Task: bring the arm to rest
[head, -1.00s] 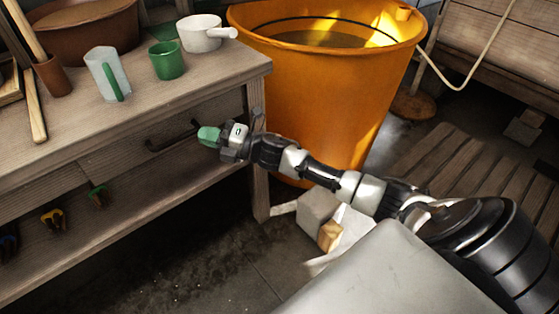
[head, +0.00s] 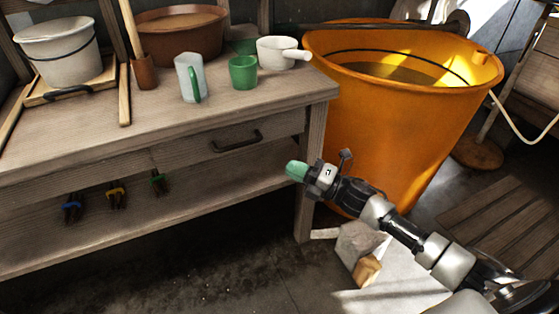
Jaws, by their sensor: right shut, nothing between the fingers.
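My right arm comes in from the lower right. Its gripper (head: 297,171) has green fingertips, shut with nothing between them. It is in the air in front of the bench's right leg and drawer, pointing up and left. It touches nothing that I can make out. My left gripper is out of view.
A wooden workbench (head: 90,150) holds a white bucket (head: 58,52), a brown basin (head: 180,36), a clear jug (head: 188,78), a green cup (head: 243,73) and a white dipper (head: 277,53). A big orange tub (head: 400,120) stands right of it. Blocks (head: 360,243) lie on the floor below my arm.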

